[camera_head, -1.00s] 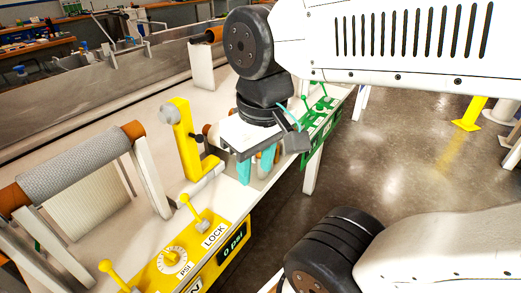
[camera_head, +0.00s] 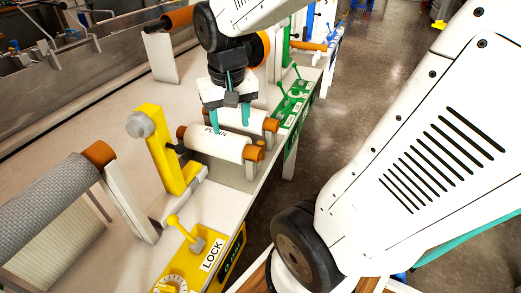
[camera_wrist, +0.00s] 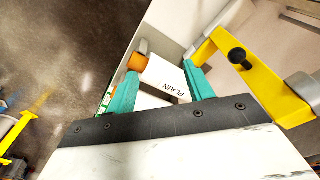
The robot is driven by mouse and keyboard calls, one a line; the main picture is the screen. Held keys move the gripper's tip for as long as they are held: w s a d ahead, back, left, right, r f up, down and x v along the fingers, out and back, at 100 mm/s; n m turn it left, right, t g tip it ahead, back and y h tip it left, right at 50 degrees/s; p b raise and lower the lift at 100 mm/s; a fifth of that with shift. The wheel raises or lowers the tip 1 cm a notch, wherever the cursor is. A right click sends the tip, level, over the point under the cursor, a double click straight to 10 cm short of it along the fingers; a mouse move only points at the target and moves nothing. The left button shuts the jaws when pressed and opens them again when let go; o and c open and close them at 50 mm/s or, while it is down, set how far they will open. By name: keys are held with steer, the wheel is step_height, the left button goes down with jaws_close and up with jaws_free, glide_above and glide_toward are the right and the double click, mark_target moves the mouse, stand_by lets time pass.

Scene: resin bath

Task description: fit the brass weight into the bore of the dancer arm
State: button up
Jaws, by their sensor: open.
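A yellow upright arm (camera_head: 158,148) with a grey cylinder (camera_head: 141,124) at its top and a black knob on its side stands on the bench; it may be the dancer arm. The yellow arm also shows at the right of the wrist view (camera_wrist: 262,80). I cannot make out a bore in it. I cannot pick out the brass weight in either view. My gripper (camera_head: 230,117) is open, its teal fingers pointing down over a white roll marked PLAIN (camera_head: 213,146). In the wrist view my gripper (camera_wrist: 160,76) has that roll (camera_wrist: 166,76) showing between its fingers; contact cannot be told.
A yellow control box (camera_head: 203,255) marked LOCK, with a lever, stands at the near bench edge. A green panel (camera_head: 291,110) with levers lies beyond the rolls. A grey textured roller (camera_head: 45,205) is at left. The floor (camera_head: 350,90) right of the bench looks clear.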

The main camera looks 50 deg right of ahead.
mark_target(261, 143)
steer(key=w+d+f+m, duration=0.1)
steer(key=w+d+f, duration=0.1)
steer(key=d, duration=0.1)
steer(key=w+d+f+m, duration=0.2)
steer(key=d+f, duration=0.1)
steer(key=d, duration=0.1)
steer(key=w+d+f+m, duration=0.1)
steer(key=w+d+f, duration=0.1)
steer(key=d+f, duration=0.1)
steer(key=shift+d+f, duration=0.1)
steer(key=shift+d, duration=0.15)
steer(key=d+f+m, duration=0.1)
steer(key=d+f, duration=0.1)
steer(key=w+d+f+m, duration=0.1)
steer(key=d+f, duration=0.1)
steer(key=d+f+m, duration=0.1)
steer(key=d+f, duration=0.2)
steer(key=shift+w+g, duration=0.2)
steer(key=shift+g, duration=0.1)
steer(key=f, duration=0.5)
steer(key=d+f, duration=0.1)
steer(key=f, duration=0.2)
steer(key=shift+f, duration=0.1)
jaws_close()
step_height(261, 143, up, 9)
steer(key=shift+r, duration=0.55)
